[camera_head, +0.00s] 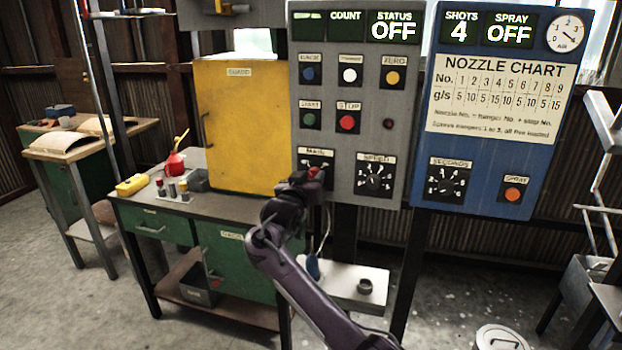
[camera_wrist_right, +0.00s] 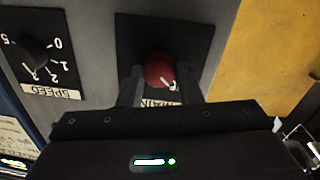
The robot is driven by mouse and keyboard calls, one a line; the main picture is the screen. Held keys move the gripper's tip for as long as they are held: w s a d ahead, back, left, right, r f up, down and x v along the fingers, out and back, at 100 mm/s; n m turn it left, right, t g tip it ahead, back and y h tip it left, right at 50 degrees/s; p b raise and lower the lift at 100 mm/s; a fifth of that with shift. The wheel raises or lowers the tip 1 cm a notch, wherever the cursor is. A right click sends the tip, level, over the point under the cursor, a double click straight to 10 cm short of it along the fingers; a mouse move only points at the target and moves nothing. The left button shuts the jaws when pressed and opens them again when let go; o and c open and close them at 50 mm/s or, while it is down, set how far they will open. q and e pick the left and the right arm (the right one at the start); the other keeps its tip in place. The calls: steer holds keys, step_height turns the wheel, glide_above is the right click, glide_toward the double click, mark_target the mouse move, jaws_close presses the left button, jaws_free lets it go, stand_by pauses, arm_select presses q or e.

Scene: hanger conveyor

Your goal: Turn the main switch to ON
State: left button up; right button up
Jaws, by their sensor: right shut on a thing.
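The main switch is a red knob on a black plate, low on the left of the grey control panel (camera_head: 340,90). In the right wrist view the red knob (camera_wrist_right: 159,71) sits between the two fingers, above the label "MAIN". My right gripper (camera_head: 314,176) is at the knob, shut on it. In the head view the gripper covers most of the knob and the lower part of its plate (camera_head: 318,157). The status display (camera_head: 394,28) reads OFF. My left gripper is not in view.
The speed dial (camera_head: 375,176) is just right of the main switch, and the red stop button (camera_head: 347,122) is above. A yellow guard panel (camera_head: 240,125) stands close on the left. A blue spray panel (camera_head: 480,150) is on the right. A green bench (camera_head: 150,210) stands below left.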

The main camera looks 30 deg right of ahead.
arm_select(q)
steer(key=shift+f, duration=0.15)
arm_select(e)
steer(key=m+b, duration=0.3)
steer(key=m, duration=0.2)
steer(key=shift+f+y, duration=0.1)
steer(key=shift+y, duration=0.2)
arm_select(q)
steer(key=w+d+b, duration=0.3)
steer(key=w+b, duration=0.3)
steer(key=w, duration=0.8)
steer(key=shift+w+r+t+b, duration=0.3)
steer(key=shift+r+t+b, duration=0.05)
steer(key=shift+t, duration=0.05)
arm_select(e)
steer(key=shift+s+d+m, duration=0.1)
steer(key=shift+s+m, duration=0.05)
steer(key=shift+m, duration=6.15)
steer(key=o, duration=1)
steer(key=shift+t+y, duration=0.3)
